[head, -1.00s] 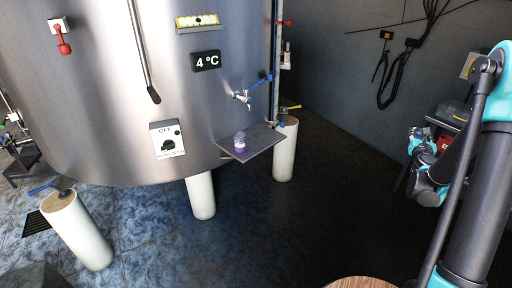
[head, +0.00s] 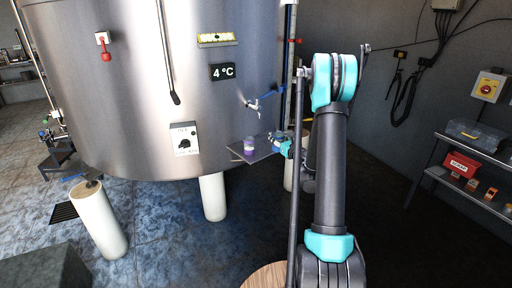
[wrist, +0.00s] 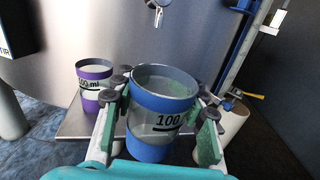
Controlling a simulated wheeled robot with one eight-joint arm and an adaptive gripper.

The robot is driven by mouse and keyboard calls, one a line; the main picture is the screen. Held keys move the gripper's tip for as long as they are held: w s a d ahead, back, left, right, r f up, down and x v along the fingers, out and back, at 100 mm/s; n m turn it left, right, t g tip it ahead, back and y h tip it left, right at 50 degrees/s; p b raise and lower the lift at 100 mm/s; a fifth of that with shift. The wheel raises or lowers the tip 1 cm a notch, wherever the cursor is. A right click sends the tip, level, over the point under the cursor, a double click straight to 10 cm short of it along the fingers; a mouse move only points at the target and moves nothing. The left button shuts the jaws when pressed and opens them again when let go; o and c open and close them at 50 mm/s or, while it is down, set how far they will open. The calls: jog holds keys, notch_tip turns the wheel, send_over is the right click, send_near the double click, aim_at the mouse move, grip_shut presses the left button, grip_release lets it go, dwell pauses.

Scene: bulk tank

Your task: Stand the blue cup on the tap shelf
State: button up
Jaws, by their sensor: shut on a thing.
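My gripper (wrist: 160,122) is shut on the blue cup (wrist: 150,152), a clear cup with blue bands and a "100" mark, held upright between the green-padded fingers. In the head view my gripper (head: 284,146) is at the right end of the tap shelf (head: 236,152), a flat grey plate on the steel tank. The cup is hard to make out there. The shelf also shows behind the cup in the wrist view (wrist: 75,129). The cup's base is hidden, so I cannot tell whether it touches the shelf.
A purple-banded cup (head: 249,145) stands on the shelf, left of the blue cup in the wrist view (wrist: 95,86). The tap (head: 254,104) hangs from the tank above the shelf. White tank legs (head: 213,198) stand below. A rack (head: 470,150) stands at the right.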

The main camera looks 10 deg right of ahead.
jog(key=shift+s+d+f+n+g+y, duration=0.15)
jog(key=shift+s+f+n+g+y, duration=0.2)
jog(key=shift+s+f+y, duration=0.2)
jog(key=f+x, duration=0.1)
jog(key=x, duration=1.1)
jog(key=f+x, duration=0.1)
jog(key=x, duration=0.4)
jog(key=shift+w+f, duration=0.35)
jog(key=shift+f, duration=0.3)
jog(key=shift+f, duration=0.1)
jog(key=o, duration=1.1)
